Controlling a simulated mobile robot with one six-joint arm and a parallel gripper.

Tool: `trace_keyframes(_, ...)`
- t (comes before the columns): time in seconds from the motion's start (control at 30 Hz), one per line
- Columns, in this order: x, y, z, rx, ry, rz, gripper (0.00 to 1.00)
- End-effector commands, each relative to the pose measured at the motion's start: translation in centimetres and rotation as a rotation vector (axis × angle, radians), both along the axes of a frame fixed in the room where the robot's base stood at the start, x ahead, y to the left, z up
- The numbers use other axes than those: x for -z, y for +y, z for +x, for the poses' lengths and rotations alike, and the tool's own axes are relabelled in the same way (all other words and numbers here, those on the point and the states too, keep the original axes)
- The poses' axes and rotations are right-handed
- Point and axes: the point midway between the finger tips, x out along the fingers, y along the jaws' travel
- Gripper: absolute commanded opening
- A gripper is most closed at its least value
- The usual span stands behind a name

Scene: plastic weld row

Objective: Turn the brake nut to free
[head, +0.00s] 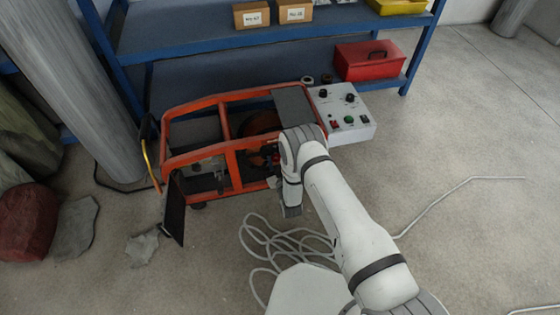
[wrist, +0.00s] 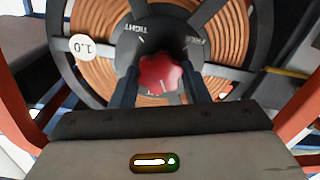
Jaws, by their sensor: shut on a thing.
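The brake nut (wrist: 165,74) is a red lobed knob at the hub of a wire reel (wrist: 95,25) in the wrist view. Around it is a dark dial (wrist: 140,30) marked TIGHT on the upper left and FREE on the upper right. My gripper (wrist: 162,88) is shut on the nut, one dark finger on each side. I cannot tell where the nut points on the dial. In the head view the reel (head: 262,122) sits inside an orange frame (head: 200,157), and my arm hides the nut.
A grey control box (head: 345,112) with knobs and buttons is on the frame's right end. A blue shelf (head: 215,44) with a red toolbox (head: 368,60) stands behind. A grey hose (head: 285,240) lies coiled on the floor in front. The floor at right is mostly clear.

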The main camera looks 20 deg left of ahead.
Motion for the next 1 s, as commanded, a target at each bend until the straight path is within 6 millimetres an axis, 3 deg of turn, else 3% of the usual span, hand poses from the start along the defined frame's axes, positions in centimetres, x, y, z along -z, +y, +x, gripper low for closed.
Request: trace_keyframes(1.0,0.19,-0.09,0.22,0.013,-0.503,-0.823,0.19)
